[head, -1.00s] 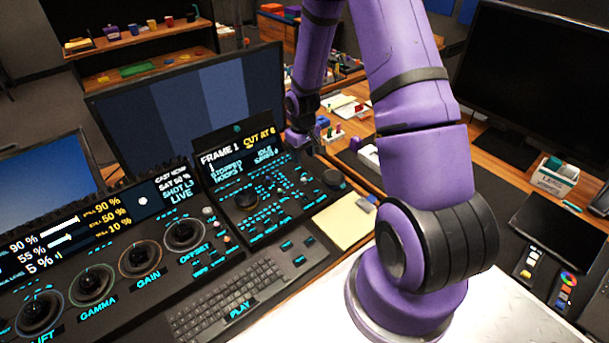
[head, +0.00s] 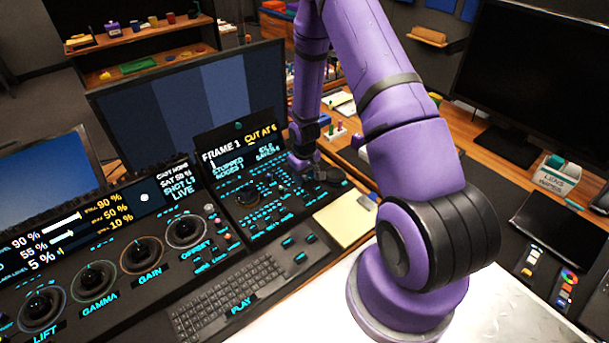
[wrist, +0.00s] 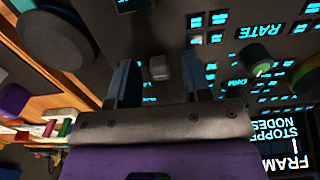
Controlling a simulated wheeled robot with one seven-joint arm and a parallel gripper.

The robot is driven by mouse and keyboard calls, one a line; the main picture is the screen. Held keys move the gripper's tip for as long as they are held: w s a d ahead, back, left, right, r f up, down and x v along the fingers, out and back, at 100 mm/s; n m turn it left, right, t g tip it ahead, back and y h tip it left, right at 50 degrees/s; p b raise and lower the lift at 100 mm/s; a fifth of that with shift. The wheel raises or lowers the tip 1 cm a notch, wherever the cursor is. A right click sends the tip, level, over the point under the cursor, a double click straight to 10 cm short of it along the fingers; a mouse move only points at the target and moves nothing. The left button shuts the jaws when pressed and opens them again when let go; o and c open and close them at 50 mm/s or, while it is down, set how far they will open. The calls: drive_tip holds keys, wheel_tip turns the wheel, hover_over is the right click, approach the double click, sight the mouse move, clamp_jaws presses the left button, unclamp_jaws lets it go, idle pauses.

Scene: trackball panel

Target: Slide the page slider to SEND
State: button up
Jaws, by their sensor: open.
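My gripper (head: 302,170) is low over the right part of the dark control panel (head: 225,213), beside the round black knob there. In the wrist view my gripper (wrist: 160,78) is open, with its two dark blue fingers apart. A small grey cap (wrist: 158,67) shows between the fingertips, nearer the left one; I cannot tell whether they touch it. It may be the page slider, but no PAGE or SEND label is readable. A green cap (wrist: 256,53) stands to the right of the fingers.
A large dark round knob (wrist: 60,32) is close to the left finger in the wrist view. The display (head: 240,150) reads FRAME 1 and CUT AT 6. A keyboard (head: 228,298), yellow pad (head: 345,220) and monitor (head: 195,100) surround the panel.

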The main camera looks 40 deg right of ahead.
clamp_jaws()
drive_tip(key=w, duration=0.7)
drive_tip(key=shift+w+a, duration=0.1)
drive_tip(key=shift+w, duration=0.1)
unclamp_jaws()
drive_tip(key=shift+r, duration=0.15)
wheel_tip(320, 180, up, 11)
drive_tip(key=shift+f, duration=0.2)
idle(0.5)
